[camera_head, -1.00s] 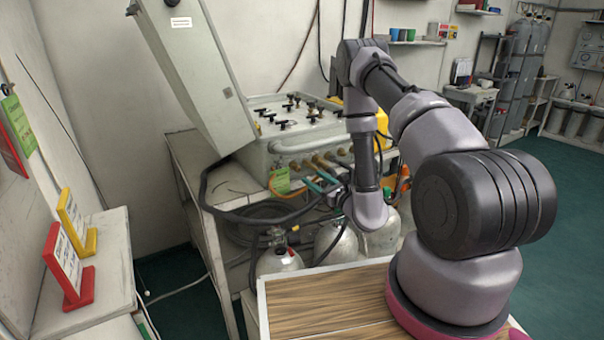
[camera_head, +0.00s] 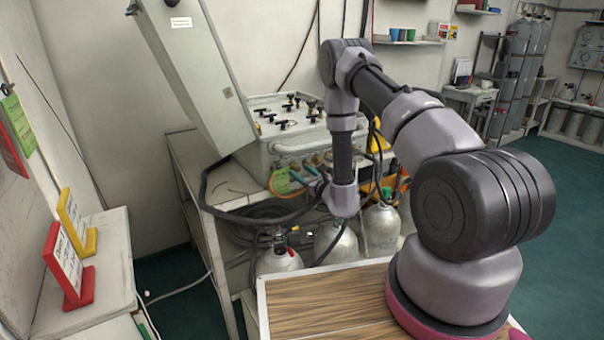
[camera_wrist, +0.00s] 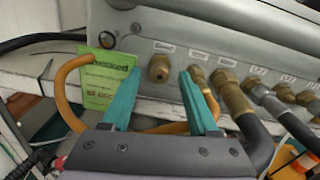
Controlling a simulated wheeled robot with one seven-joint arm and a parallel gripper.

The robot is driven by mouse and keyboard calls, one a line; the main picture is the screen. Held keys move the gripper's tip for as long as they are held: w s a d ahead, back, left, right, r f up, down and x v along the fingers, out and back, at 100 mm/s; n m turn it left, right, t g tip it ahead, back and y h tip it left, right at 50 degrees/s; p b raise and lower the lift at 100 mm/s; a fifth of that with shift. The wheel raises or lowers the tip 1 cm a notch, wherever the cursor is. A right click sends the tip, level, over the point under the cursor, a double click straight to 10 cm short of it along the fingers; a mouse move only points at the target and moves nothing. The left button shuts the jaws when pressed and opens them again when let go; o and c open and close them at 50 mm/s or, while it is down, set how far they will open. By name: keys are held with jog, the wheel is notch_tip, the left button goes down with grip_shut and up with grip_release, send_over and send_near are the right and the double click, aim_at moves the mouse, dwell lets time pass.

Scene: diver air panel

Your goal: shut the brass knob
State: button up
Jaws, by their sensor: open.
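The brass knob (camera_wrist: 158,68) shows in the wrist view on the lower front of the grey air panel (camera_wrist: 230,30), below a small white label. It sits in the gap between the two teal fingers of my gripper (camera_wrist: 159,74). The fingers are apart, one on each side of the knob, and I see no contact. How far their tips are from the panel face is hard to tell. In the head view my gripper (camera_head: 304,173) is at the panel's front (camera_head: 265,150), and my arm hides the knob there.
Brass fittings (camera_wrist: 232,93) with hoses line the panel to the right of the knob. A green tag (camera_wrist: 108,80) and an orange hose (camera_wrist: 68,80) are close by on the left. Gas cylinders (camera_head: 280,260) stand below the panel, and a leaning grey cabinet (camera_head: 190,70) is at left.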

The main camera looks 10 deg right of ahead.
grip_shut()
jog(key=shift+m, duration=0.4)
jog(key=m, duration=0.2)
jog(key=shift+d+m, duration=0.1)
jog(key=shift+m, duration=0.3)
jog(key=m, duration=0.3)
jog(key=shift+m, duration=0.4)
jog(key=m, duration=0.6)
jog(key=shift+f+m, duration=0.1)
jog(key=shift+m, duration=0.2)
